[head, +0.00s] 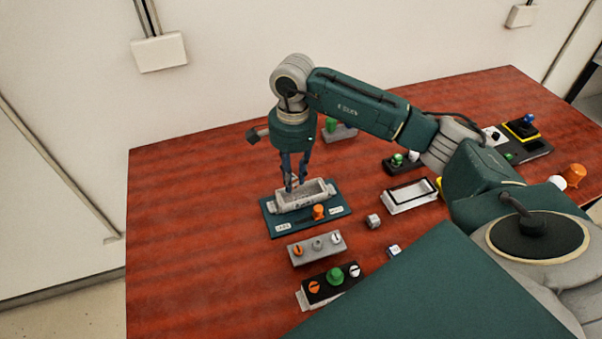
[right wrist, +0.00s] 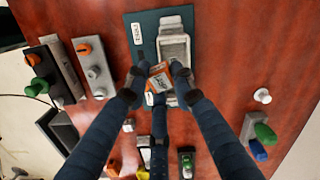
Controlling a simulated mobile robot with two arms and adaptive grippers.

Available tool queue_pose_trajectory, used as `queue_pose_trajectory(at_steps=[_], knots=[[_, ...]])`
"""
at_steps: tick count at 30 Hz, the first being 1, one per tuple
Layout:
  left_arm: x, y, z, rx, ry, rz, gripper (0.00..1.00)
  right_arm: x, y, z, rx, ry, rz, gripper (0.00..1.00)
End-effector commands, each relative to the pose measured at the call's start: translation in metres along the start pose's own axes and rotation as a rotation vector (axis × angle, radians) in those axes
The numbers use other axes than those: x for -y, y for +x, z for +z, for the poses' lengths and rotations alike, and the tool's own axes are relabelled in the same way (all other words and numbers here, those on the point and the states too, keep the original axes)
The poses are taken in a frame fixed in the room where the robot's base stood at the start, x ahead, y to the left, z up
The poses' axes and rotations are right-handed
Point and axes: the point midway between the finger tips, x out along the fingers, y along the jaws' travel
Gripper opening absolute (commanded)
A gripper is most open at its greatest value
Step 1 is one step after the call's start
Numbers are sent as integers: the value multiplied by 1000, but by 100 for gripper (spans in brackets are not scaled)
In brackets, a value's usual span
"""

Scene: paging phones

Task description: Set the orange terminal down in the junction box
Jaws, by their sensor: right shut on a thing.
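The junction box (head: 308,203) is a grey open-topped box on a teal board (head: 272,225) in the middle of the table. It also shows in the right wrist view (right wrist: 173,22). My right gripper (head: 292,188) points down over the left part of the box. In the right wrist view, its dark fingers (right wrist: 160,84) are shut on the orange terminal (right wrist: 158,79), a small tilted block with orange sides and a pale marked face. The terminal covers the lower part of the box there. I cannot tell whether it touches the box. My left gripper is not in view.
A grey switch block (head: 316,247) and a black panel (head: 330,285) lie nearer. A white tray (head: 410,196) and a small cube (head: 373,221) are to the right. The table's left side is clear.

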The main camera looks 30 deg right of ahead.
Motion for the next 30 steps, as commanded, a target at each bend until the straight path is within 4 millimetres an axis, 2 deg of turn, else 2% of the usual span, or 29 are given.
queue_pose_trajectory(at_steps=[1, 3, 7, 12, 16, 21, 30], knots=[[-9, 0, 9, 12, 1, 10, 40, 2, 11, -13, -8, 103, 2, 4], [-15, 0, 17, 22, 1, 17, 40, 5, 20, -28, -22, 215, -1, 4], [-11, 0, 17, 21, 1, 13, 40, 6, 29, -42, -36, 320, -6, 4], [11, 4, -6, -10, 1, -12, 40, 6, 36, -45, -39, 339, -7, 4], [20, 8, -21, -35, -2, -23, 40, 6, 44, -45, -39, 337, -6, 4], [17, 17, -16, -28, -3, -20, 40, 6, 59, -46, -39, 335, -6, 4], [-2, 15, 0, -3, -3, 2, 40, 6, 56, -46, -39, 334, -7, 4]])
